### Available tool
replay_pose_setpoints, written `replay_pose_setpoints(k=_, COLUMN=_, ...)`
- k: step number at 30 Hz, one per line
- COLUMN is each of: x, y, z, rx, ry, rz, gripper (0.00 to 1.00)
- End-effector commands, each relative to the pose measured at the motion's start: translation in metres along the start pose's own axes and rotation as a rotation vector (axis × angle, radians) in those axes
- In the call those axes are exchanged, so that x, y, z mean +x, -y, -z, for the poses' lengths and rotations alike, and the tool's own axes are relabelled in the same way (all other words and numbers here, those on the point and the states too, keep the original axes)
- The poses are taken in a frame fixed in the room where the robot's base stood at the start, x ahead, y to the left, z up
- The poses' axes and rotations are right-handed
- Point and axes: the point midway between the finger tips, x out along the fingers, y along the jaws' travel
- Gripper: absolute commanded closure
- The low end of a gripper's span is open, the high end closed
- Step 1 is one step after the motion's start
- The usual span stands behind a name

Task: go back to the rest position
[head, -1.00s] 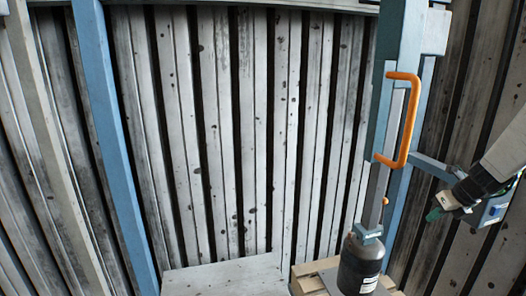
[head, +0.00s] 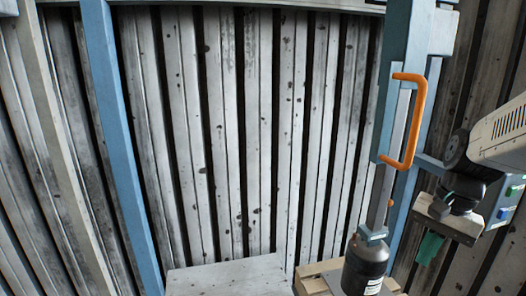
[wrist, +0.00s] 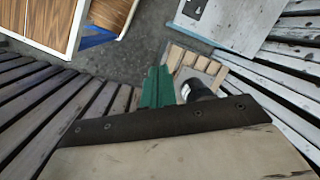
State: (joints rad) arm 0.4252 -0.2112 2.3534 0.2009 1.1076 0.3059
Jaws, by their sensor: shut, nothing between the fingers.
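My gripper (head: 430,249) is at the right of the head view, at the end of my pale arm, with its green fingers pointing down. It is right of the blue post and apart from the orange handle. In the wrist view my gripper (wrist: 156,88) shows its green fingers together, with nothing between them. A dark wrist plate hides part of the view below them.
A blue post with an orange handle (head: 412,122) stands left of my arm. A dark cylinder (head: 363,270) stands below it on a wooden pallet (wrist: 231,77). A control box with buttons (head: 505,205) is close behind my wrist. Ribbed walls enclose the area; grey floor (wrist: 140,30) is open.

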Motion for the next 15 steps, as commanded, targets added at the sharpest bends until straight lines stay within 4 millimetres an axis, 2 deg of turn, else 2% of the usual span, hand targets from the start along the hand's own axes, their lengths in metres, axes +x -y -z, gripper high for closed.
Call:
replay_pose_setpoints(k=1, x=-0.005, y=-0.001, z=-0.026, rx=-0.142, ry=-0.014, rz=-0.031, gripper=1.0)
replay_pose_setpoints(k=6, x=-0.013, y=-0.016, z=-0.092, rx=-0.537, ry=-0.055, rz=-0.133, gripper=1.0)
replay_pose_setpoints(k=9, x=-0.015, y=-0.024, z=-0.119, rx=-0.679, ry=-0.097, rz=-0.167, gripper=1.0)
replay_pose_setpoints(k=15, x=-0.023, y=-0.022, z=-0.149, rx=-0.804, ry=-0.191, rz=-0.154, gripper=1.0)
